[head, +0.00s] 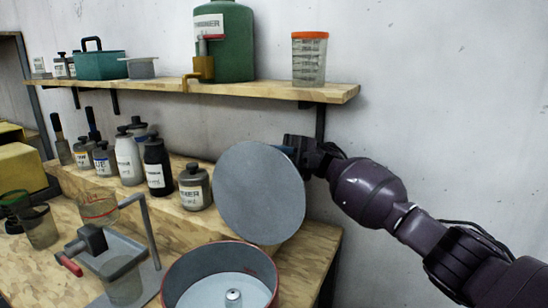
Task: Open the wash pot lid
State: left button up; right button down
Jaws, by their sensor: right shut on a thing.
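The wash pot (178,272) stands at the bottom of the view, dark and round with a reddish rim. Its top is uncovered, showing a pale inside with a small metal knob in the middle. The round grey lid (258,192) is tilted up almost vertical behind the pot, its flat face towards me. My right gripper (291,151) is at the lid's upper right edge and is shut on the lid. The fingertips are partly hidden behind the lid. My left gripper is out of view.
Several bottles (155,165) stand on a wooden step left of the lid. A metal stand with clear cups (122,278) is left of the pot. A wall shelf (270,92) above holds a green thinner container (232,45) and an orange-rimmed cup (309,62).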

jog(key=c, duration=1.1)
grip_release()
